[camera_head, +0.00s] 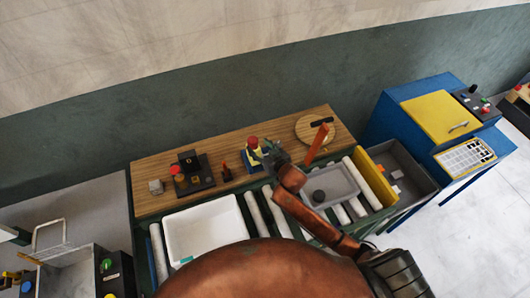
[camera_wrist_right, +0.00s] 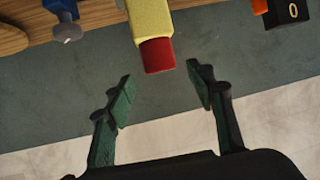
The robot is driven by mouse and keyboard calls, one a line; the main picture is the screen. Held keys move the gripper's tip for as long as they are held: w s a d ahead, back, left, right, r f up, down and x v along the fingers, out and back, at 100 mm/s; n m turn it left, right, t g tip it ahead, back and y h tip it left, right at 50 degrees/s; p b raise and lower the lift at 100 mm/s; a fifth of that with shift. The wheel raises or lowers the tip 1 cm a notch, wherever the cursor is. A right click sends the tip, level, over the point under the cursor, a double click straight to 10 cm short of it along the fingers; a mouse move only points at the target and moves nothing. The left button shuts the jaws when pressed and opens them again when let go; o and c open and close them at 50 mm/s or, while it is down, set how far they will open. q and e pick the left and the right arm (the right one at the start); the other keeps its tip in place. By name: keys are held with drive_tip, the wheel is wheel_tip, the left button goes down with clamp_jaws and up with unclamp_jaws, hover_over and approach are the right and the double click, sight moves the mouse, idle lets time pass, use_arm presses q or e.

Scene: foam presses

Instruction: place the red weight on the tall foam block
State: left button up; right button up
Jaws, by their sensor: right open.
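The tall yellow foam block (camera_head: 255,154) stands near the back of the wooden bench top, and the red weight (camera_head: 252,142) sits on its top end. In the right wrist view the yellow block (camera_wrist_right: 151,20) comes down from the top edge with the red weight (camera_wrist_right: 158,56) at its end. My right gripper (camera_wrist_right: 160,86) is open, its two dark fingers apart just beyond the weight with a visible gap on both sides. In the head view the right gripper (camera_head: 272,155) is right beside the block and partly covers it. My left gripper is not in view.
A black device (camera_head: 190,182) with a red button and a grey cube (camera_head: 155,187) stand left on the bench. A round wooden board (camera_head: 303,127) lies at right. In front are a white bin (camera_head: 203,232) and a grey tray (camera_head: 343,180); a blue cabinet (camera_head: 385,120) stands right.

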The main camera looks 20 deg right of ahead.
drive_tip(key=v, duration=0.5)
drive_tip(key=shift+s+r, duration=0.15)
drive_tip(key=shift+s, duration=0.2)
